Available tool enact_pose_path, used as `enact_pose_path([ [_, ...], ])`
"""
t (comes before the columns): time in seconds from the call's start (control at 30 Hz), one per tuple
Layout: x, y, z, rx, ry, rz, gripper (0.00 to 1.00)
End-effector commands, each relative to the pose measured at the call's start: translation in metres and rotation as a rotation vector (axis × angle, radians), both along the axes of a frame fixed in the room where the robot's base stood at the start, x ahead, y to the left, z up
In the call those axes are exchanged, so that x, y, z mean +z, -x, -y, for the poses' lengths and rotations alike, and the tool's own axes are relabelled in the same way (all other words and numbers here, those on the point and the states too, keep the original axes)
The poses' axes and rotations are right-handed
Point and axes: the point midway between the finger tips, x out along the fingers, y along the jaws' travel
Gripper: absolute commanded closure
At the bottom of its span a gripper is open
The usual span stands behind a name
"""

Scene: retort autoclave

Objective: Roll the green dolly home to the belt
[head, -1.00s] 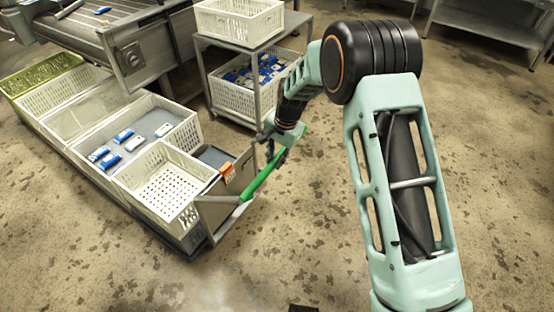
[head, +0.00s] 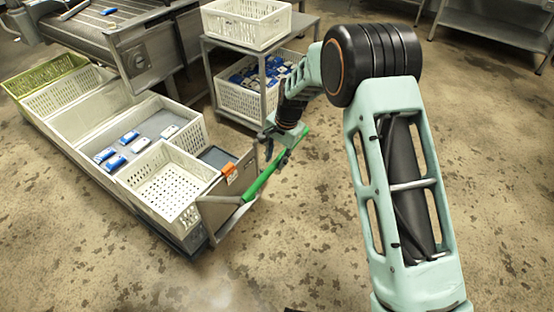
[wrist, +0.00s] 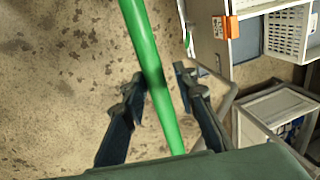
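The dolly (head: 205,248) is a long, low platform at the left in the head view, carrying a row of crates. Its green handle bar (head: 263,178) sticks out from the right end and crosses the wrist view (wrist: 148,50). My gripper (head: 280,148) is at the upper part of this bar. In the wrist view my gripper (wrist: 157,88) has one finger on each side of the bar, with gaps visible, so it looks open around it. The belt (head: 90,32) is at the top left, behind the dolly, with a blue-and-white pack on it.
White crates and a grey tray (head: 160,122) with several blue and white packs ride on the dolly. An orange tag (head: 230,173) is on its end panel. A rack (head: 243,45) with crates stands behind my gripper. The floor (head: 300,240) in front and right is clear.

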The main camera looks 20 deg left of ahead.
Motion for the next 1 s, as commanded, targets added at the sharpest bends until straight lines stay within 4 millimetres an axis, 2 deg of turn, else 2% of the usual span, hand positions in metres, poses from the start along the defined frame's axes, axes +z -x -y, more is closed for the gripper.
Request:
enact_pose_path([
  [0.1, 0.002, -0.001, -0.001, 0.000, -0.003, 0.004, 0.65],
  [0.33, 0.000, 0.000, 0.001, 0.001, 0.002, 0.000, 0.65],
  [0.47, 0.008, 0.001, 0.003, 0.001, 0.002, 0.000, 0.65],
  [0.57, 0.023, 0.001, 0.005, 0.001, 0.002, 0.002, 0.65],
  [0.8, 0.074, 0.004, 0.014, 0.000, 0.000, 0.003, 0.65],
  [1.0, 0.106, 0.006, 0.020, 0.000, 0.000, 0.002, 0.65],
])
